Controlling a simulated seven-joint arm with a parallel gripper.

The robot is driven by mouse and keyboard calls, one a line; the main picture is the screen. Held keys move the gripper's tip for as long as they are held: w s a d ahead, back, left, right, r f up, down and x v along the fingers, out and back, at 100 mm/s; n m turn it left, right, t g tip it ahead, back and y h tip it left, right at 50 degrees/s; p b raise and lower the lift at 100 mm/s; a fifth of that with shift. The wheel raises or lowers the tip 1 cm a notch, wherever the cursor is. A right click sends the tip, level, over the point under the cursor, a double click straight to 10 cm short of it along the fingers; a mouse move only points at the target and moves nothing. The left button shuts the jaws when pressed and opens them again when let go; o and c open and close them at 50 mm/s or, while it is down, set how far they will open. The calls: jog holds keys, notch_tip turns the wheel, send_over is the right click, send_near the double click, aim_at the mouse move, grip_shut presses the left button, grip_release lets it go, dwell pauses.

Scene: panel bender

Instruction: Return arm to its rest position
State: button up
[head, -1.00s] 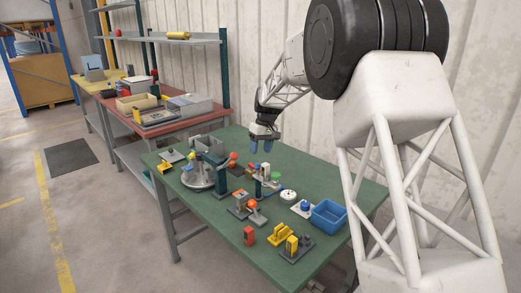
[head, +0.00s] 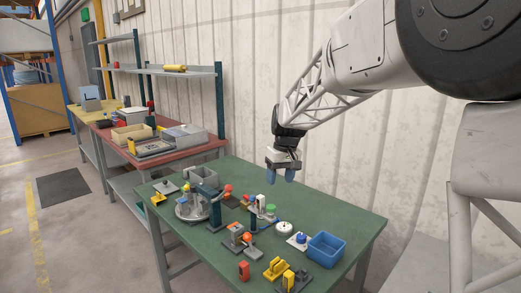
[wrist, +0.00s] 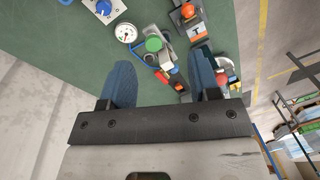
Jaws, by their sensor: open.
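My gripper (head: 283,176) is in the air above the back edge of the green table (head: 335,207), near the wall. Its two blue fingers point down and stand apart with nothing between them. In the wrist view my gripper (wrist: 163,85) also shows open and empty, with the table and its parts beyond the fingertips. My arm reaches in from the right of the head view.
The green table holds a blue bin (head: 326,250), a white dial (head: 284,228), a grey round fixture (head: 192,208), yellow parts (head: 276,268) and a red block (head: 243,271). A red-topped bench (head: 165,152) stands at the left. The table's right back area is bare.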

jog(key=s+d+r+m+t, duration=0.15)
jog(key=s+d, duration=0.25)
jog(key=s, duration=0.8)
jog(key=s+d+r+m, duration=0.15)
jog(key=s+d, duration=0.25)
jog(key=s, duration=0.8)
jog(key=s+d+f+m, duration=0.1)
jog(key=s+d+f, duration=0.1)
jog(key=s, duration=0.7)
jog(key=s+d+f+m+t+h, duration=0.1)
jog(key=s+f, duration=0.3)
jog(key=s, duration=0.6)
jog(key=shift+s+d+h, duration=0.15)
jog(key=shift+d+h, duration=0.15)
jog(key=shift+d, duration=0.4)
jog(key=shift+o, duration=0.3)
